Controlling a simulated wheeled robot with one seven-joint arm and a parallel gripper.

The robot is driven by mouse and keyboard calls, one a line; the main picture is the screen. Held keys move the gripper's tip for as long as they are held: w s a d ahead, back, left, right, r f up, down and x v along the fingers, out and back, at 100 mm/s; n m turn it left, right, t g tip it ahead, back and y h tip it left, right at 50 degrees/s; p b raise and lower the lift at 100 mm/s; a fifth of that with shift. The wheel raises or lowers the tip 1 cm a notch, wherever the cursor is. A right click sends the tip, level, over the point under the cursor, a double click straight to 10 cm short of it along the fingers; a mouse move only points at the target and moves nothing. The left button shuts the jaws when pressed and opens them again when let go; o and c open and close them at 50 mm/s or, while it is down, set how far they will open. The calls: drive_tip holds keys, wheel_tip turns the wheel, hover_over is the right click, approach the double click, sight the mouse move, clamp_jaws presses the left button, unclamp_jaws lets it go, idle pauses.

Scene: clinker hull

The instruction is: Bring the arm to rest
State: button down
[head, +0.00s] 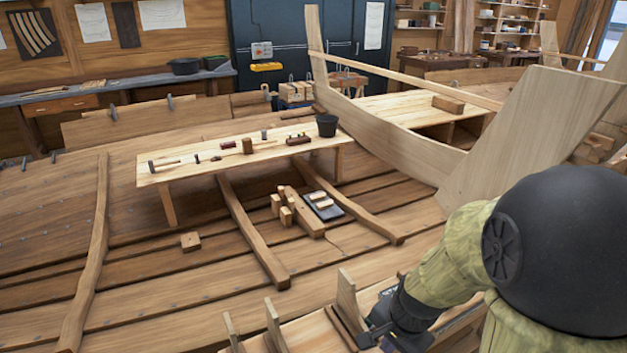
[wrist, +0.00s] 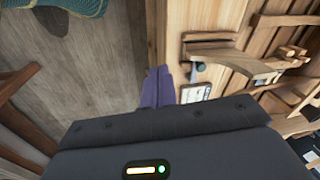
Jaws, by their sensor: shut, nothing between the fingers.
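My arm comes in from the lower right of the head view and reaches down and left. My gripper (head: 370,338) is at the bottom of the head view, low beside pale upright wooden pieces (head: 348,300). In the wrist view its fingers (wrist: 158,88) are together and empty, over the edge between a grey plank floor (wrist: 90,70) and pale woodwork. I cannot tell whether the gripper touches the wood. The large black joint of my arm hides part of the right side of the head view.
A low bench (head: 220,160) with hand tools and a black bucket (head: 327,125) stands on the planked hull. Wooden blocks (head: 284,208) and a dark tray (head: 323,206) lie before it. A tall pale board (head: 530,115) rises behind my arm. Open planks lie at left.

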drive_tip(key=s+n, duration=0.1)
drive_tip(key=n, duration=0.2)
drive_tip(key=s+n+b, duration=0.1)
drive_tip(key=n, duration=0.2)
drive_tip(key=s+n+b, duration=0.1)
drive_tip(key=n, duration=0.3)
drive_tip(key=shift+d+f+h, duration=0.15)
drive_tip(key=shift+f+h, duration=0.1)
drive_tip(key=shift+h, duration=0.15)
